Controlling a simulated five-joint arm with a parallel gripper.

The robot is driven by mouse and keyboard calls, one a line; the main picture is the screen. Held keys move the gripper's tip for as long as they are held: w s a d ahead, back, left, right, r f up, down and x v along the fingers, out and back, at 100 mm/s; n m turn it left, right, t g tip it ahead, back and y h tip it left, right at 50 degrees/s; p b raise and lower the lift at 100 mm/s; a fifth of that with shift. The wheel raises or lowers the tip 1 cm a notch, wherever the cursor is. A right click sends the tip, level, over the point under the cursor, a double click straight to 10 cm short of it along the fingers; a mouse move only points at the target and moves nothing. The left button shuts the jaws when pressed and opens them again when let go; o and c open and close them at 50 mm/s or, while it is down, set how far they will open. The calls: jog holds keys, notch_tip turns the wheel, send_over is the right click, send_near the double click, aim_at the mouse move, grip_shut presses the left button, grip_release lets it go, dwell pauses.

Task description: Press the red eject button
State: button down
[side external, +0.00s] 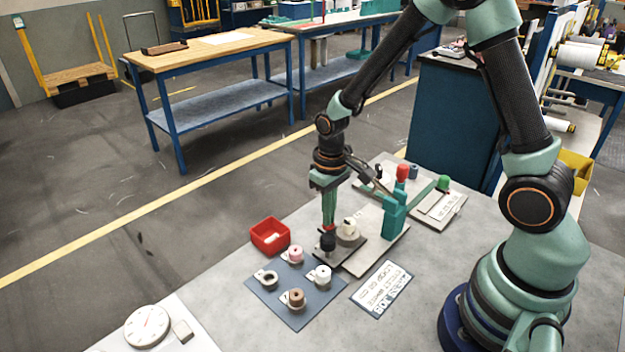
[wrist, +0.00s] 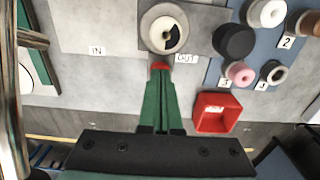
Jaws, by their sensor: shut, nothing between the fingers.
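My gripper (side external: 329,222) is shut and empty, with its green fingers pointing down over the fixture on the bench. In the wrist view, the fingertips (wrist: 160,76) meet a small red piece (wrist: 160,66), which looks like the red eject button. It sits at the near edge of the round cream spool holder (wrist: 164,30), by the OUT label (wrist: 187,58). In the side view, red shows just below the fingertips, behind a black cylinder (side external: 328,242). The fingers partly cover the red piece. I cannot tell whether they touch it or press it down.
A red bin (side external: 270,236) and a blue mat (side external: 275,302) with several spools stand left of the fixture. A teal post with a red top (side external: 402,172) rises behind it. A printed card (side external: 382,289) lies in front. A round dial (side external: 147,326) is at the lower left.

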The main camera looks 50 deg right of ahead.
jog(key=shift+f, duration=0.15)
jog(key=shift+r, duration=3.05)
jog(key=shift+r, duration=0.1)
jog(key=s+r+t, duration=0.2)
jog(key=s+r, duration=0.2)
jog(key=r, duration=0.4)
jog(key=s+r+t, duration=0.3)
jog(key=s+r, duration=0.1)
jog(key=r, duration=0.3)
jog(key=shift+s+r+t, duration=0.2)
jog(key=shift+r+t, duration=0.1)
jog(key=shift+r, duration=0.05)
